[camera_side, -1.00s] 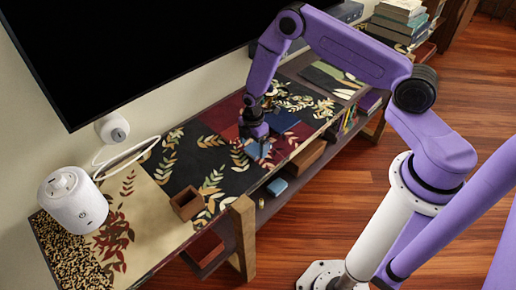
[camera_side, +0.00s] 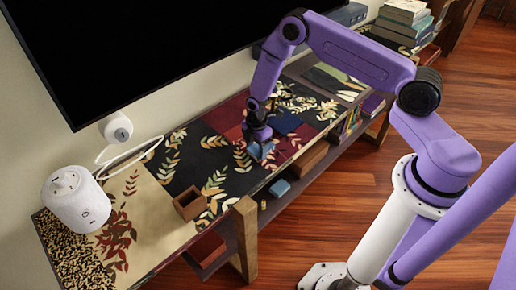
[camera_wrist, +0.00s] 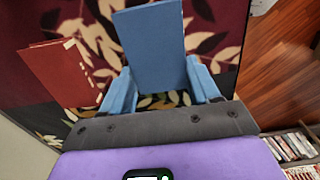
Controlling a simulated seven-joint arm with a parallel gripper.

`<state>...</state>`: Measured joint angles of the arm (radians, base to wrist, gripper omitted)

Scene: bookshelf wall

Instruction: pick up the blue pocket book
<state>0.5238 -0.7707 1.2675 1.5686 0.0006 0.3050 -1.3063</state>
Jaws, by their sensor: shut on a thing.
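The blue pocket book (camera_wrist: 152,42) stands between my two light-blue fingers in the wrist view. Its near end is between them, and its far part reaches past the fingertips toward the top of the picture. My gripper (camera_wrist: 162,82) is shut on it. In the side view my gripper (camera_side: 262,149) is low over the patterned top of the bench, where fingers and book merge into one small blue patch. I cannot tell whether the book still touches the surface.
A dark blue item (camera_side: 285,122) lies beside my gripper. A small open wooden box (camera_side: 189,205) and a white appliance (camera_side: 76,198) stand farther left. The television (camera_side: 150,50) overhangs the bench's back.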

